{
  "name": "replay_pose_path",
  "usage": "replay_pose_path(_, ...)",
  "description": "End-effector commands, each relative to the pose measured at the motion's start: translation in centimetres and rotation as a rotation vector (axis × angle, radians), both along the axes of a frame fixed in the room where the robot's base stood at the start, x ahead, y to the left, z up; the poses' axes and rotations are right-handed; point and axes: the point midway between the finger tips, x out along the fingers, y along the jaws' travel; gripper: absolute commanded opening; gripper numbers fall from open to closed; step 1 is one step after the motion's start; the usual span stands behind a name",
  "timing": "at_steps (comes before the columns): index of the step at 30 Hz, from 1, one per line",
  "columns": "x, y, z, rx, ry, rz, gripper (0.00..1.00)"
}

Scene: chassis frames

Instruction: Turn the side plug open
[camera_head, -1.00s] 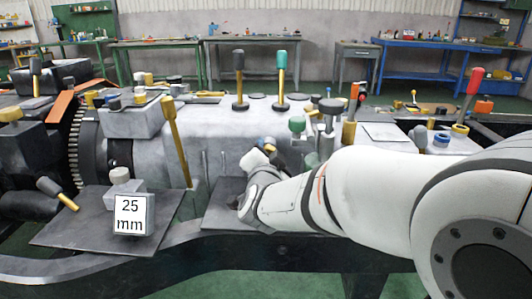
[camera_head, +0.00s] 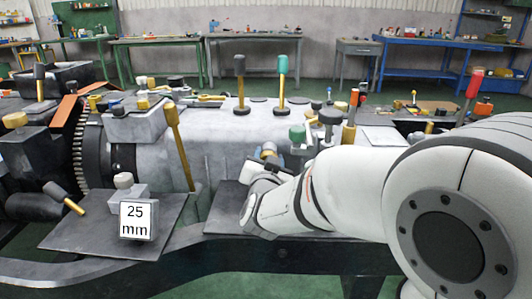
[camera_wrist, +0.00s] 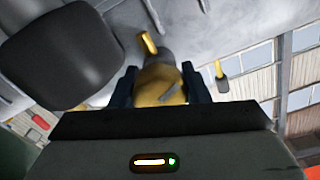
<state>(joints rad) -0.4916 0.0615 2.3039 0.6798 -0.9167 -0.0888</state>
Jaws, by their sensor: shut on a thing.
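The side plug (camera_wrist: 160,84) is a brass-coloured, rounded piece with a slot-like mark on it, seen in the wrist view. My gripper (camera_wrist: 158,88) is shut on it, with one dark finger on each side. In the head view a small brass piece (camera_head: 268,149) shows just beyond my gripper (camera_head: 268,164), at the near side of the grey casing (camera_head: 222,135). My wrist and arm hide most of the grip there.
A large dark rounded part (camera_wrist: 62,50) lies close to the left of my gripper in the wrist view. Upright levers with green (camera_head: 283,63) and black (camera_head: 239,64) knobs stand on the casing. A dark plate holds a "25 mm" sign (camera_head: 138,220) at the left.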

Motion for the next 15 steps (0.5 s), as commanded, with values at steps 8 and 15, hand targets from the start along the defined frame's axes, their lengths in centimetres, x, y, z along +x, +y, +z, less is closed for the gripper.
replay_pose_path(8,0.06,-0.03,0.51,-0.262,0.005,0.0,0.19)
replay_pose_path(15,0.07,-0.04,0.54,-0.49,0.012,-0.001,0.19)
